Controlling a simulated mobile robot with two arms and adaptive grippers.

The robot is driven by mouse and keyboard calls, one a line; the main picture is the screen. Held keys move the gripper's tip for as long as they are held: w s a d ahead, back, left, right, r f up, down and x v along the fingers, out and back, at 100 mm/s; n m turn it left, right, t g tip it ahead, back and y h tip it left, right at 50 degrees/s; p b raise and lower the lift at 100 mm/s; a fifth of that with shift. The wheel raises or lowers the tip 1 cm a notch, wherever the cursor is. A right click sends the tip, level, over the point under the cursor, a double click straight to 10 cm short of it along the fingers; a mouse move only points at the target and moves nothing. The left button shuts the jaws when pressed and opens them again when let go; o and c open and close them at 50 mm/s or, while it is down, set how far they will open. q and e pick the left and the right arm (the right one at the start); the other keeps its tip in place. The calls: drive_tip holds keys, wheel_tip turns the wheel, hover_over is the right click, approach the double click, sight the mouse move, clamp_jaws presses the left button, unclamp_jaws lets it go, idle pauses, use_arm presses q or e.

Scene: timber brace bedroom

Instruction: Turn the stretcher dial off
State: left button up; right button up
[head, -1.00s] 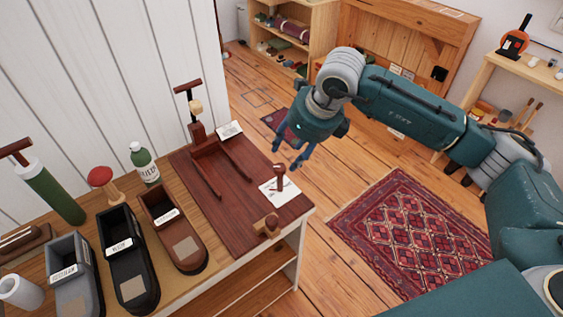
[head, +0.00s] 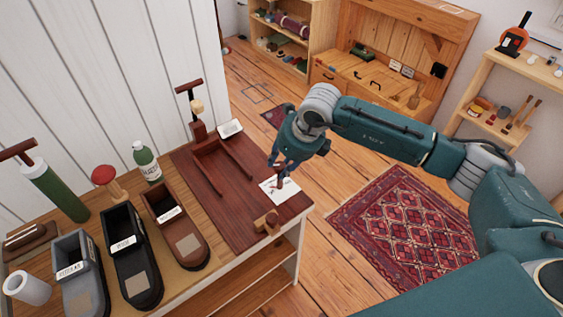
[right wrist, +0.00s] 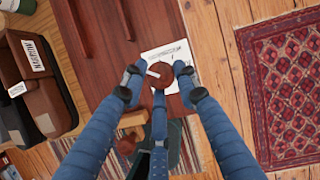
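The dial (right wrist: 160,76) is a round red-brown knob with a white pointer mark, which points up and left in the right wrist view. It stands on a white printed card (head: 284,192) on a dark red-brown board (head: 226,220). In the head view the dial (head: 280,182) shows just under my right gripper (head: 281,165). My right gripper's blue fingers are spread: in the right wrist view (right wrist: 160,80) two lie at either side of the dial and one lies below. I see no clear contact. My left gripper is not in view.
A two-pronged wooden frame with a tall T-handle (head: 189,92) stands on the board behind the dial. A small wooden block with a knob (head: 266,222) sits at the board's front edge. Open floor and a patterned rug (head: 407,232) lie right.

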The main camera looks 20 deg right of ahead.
drive_tip(key=shift+w+r, duration=0.15)
drive_tip(key=shift+c, duration=0.9)
drive_tip(key=shift+r, duration=0.1)
